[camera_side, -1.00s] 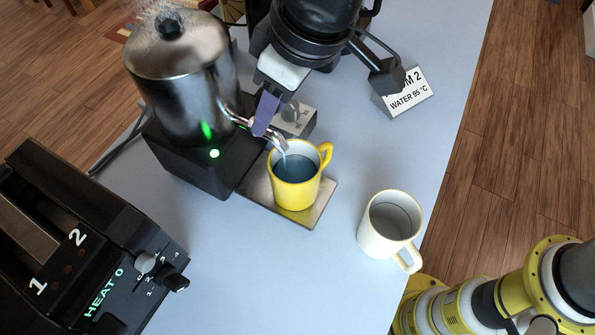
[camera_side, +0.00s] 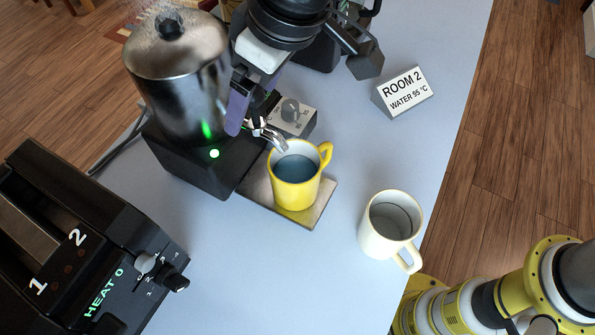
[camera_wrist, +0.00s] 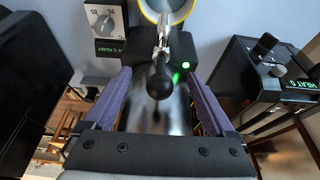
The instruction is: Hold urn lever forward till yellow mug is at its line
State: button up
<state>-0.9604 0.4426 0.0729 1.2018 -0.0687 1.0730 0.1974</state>
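The steel urn (camera_side: 180,85) stands on a black base with a green light. Its spout (camera_side: 272,138) points over the yellow mug (camera_side: 295,190), which stands upright on a metal plate (camera_side: 318,212). Grey-blue water is in the mug, below the rim; I cannot make out its line. No stream shows from the spout. My gripper (camera_side: 240,115) is beside the urn above the spout. In the wrist view its purple fingers (camera_wrist: 157,80) are apart, with the black lever knob (camera_wrist: 160,82) between them, not clamped. The yellow mug's edge (camera_wrist: 148,14) shows at the top.
A white mug (camera_side: 388,228) stands to the right of the plate. A dial box (camera_side: 292,115) is behind the spout. A sign (camera_side: 404,92) reads "ROOM 2 WATER 95 °C". A black toaster (camera_side: 90,250) is at front left. The front middle tabletop is clear.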

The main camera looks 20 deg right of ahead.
jog(key=shift+o, duration=0.4)
jog(key=shift+f, duration=0.1)
jog(key=v, duration=0.8)
jog(key=shift+w+a, duration=0.15)
jog(key=shift+a, duration=0.05)
